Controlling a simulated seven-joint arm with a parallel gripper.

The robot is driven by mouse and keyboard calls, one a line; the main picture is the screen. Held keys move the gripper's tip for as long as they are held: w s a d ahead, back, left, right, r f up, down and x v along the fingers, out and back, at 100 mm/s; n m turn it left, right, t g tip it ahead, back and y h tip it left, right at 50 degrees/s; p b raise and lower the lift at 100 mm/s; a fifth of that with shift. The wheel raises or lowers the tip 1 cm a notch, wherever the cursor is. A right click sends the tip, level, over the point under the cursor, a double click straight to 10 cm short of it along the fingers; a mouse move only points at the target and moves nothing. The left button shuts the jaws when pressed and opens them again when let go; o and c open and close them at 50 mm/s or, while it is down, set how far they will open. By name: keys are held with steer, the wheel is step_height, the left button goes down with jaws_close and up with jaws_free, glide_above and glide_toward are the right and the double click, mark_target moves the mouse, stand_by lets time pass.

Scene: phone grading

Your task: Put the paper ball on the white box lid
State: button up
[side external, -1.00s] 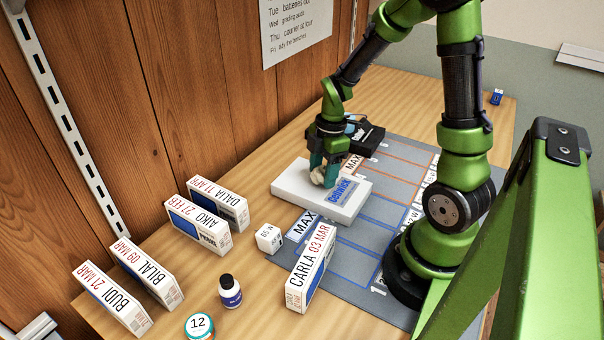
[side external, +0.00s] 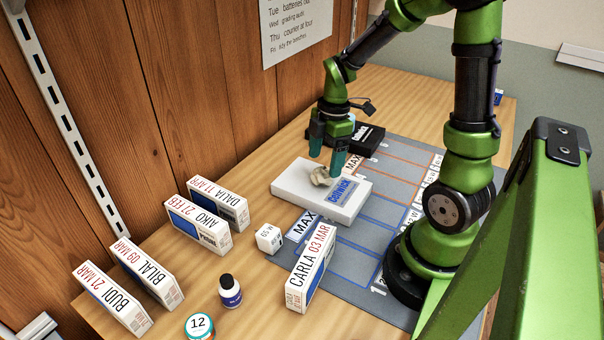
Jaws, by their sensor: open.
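The paper ball (side external: 321,177) is a crumpled beige lump. It rests on top of the white box lid (side external: 296,190), near the middle of its upper side. The lid lies flat and carries a blue label at its right end. My gripper (side external: 327,160) has teal fingers. It is open and empty, above and just behind the ball, with its fingers apart from it.
A black box (side external: 369,139) lies behind my gripper. The grey marked mat (side external: 375,262) spreads to the right. A small white cube (side external: 269,238), the CARLA box (side external: 311,266), several other upright boxes, a dark bottle (side external: 230,291) and a round tin (side external: 200,326) stand in front.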

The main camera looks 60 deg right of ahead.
step_height(320, 180, up, 8)
steer(key=f, duration=0.1)
steer(key=s+a+r+m+t, duration=0.2)
steer(key=a+r+m+t, duration=0.1)
steer(key=a+m, duration=0.4)
steer(key=s+a+r+m+t, duration=0.3)
steer(key=a+r+m, duration=0.2)
steer(key=m, duration=0.4)
steer(key=shift+s+a+r+t+y, duration=0.2)
steer(key=shift+a+r+t+y, duration=0.15)
steer(key=shift+a, duration=0.5)
